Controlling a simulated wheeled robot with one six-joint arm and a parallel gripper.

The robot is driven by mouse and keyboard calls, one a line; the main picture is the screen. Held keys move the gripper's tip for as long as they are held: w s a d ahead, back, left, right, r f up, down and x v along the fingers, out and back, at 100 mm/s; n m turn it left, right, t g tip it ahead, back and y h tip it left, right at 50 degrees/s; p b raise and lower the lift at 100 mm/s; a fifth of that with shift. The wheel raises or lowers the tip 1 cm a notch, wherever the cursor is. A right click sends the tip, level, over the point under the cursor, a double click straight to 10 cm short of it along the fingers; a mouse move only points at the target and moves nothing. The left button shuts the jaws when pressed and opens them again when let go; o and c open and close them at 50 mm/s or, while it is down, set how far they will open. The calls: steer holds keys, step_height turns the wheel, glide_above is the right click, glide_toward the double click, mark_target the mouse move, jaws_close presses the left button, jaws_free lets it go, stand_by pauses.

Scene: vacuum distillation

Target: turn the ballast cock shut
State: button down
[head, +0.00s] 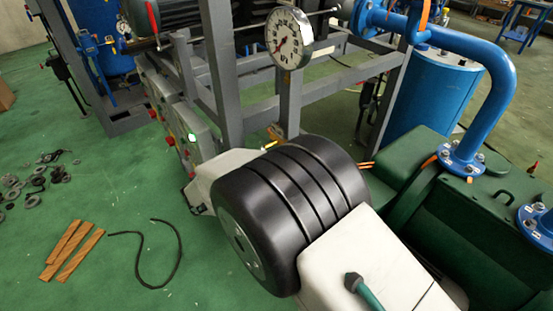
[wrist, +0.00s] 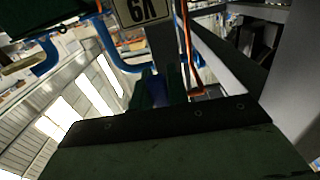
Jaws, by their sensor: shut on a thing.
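In the wrist view my gripper (wrist: 160,92) reaches away from the camera, its dark fingers close together. It is shut on a small blue piece (wrist: 159,82) that shows between them and looks like the handle of the ballast cock. The cock's body and the angle of its handle cannot be made out. A tag (wrist: 143,11) with upside-down lettering, apparently V9, hangs just beyond the fingers. In the head view my black and white arm hides my gripper and the cock.
A round dial gauge (head: 289,38) stands on the grey frame (head: 226,75). A blue pipe (head: 494,92) and a green machine (head: 475,220) are on the right. Wooden strips (head: 72,250) and a black hose (head: 176,262) lie on the green floor at the left.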

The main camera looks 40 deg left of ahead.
steer(key=shift+w+r, duration=0.1)
steer(key=shift+r, duration=0.1)
steer(key=c, duration=1.4)
jaws_free()
steer(key=shift+a, duration=0.1)
steer(key=shift+o, duration=0.2)
steer(key=shift+f, duration=0.1)
steer(key=s+a, duration=0.1)
steer(key=s, duration=0.6)
steer(key=shift+s, duration=0.4)
steer(key=shift+a, duration=0.1)
